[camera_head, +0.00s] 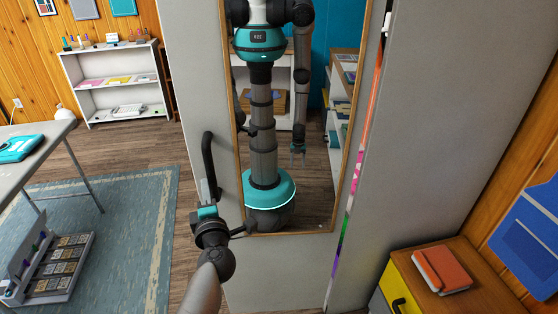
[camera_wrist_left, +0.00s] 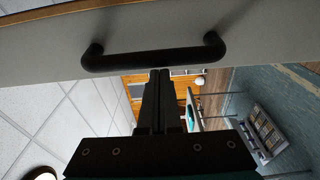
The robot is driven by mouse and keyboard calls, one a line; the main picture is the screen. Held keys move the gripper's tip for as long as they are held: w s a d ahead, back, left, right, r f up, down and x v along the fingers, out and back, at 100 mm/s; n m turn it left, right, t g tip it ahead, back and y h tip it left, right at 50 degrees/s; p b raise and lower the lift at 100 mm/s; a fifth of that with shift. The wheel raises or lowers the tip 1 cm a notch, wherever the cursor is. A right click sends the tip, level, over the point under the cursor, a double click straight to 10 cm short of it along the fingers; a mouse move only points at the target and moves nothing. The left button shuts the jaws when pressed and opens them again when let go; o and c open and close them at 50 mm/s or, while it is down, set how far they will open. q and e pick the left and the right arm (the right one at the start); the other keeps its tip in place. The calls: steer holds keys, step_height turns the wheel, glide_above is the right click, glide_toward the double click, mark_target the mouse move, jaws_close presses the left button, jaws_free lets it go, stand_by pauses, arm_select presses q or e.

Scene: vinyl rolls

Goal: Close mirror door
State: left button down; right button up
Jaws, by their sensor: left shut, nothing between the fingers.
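The mirror door (camera_head: 215,110) is a tall grey panel with a wood-framed mirror (camera_head: 320,190). A narrow gap along its right side shows bright orange, pink and green. Its black handle (camera_head: 207,165) is at the door's left edge and spans the top of the left wrist view (camera_wrist_left: 155,62). My left gripper (camera_head: 207,203) is just below the handle in the head view. In the left wrist view its fingers (camera_wrist_left: 160,73) are shut and empty, with tips close to the handle bar; I cannot tell whether they touch it. My right gripper shows only as a reflection.
A grey side panel (camera_head: 455,110) stands right of the gap. A low wooden-topped cabinet (camera_head: 480,285) with an orange book (camera_head: 440,268) is at lower right. A table (camera_head: 45,145) and a rack (camera_head: 55,265) are at left, on or near a blue rug (camera_head: 140,220).

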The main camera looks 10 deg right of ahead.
arm_select(q)
steer(key=shift+w+a+b, duration=0.15)
steer(key=shift+w+b, duration=0.25)
steer(key=shift+w, duration=0.9)
steer(key=shift+w+b, duration=1.1)
steer(key=shift+w, duration=0.95)
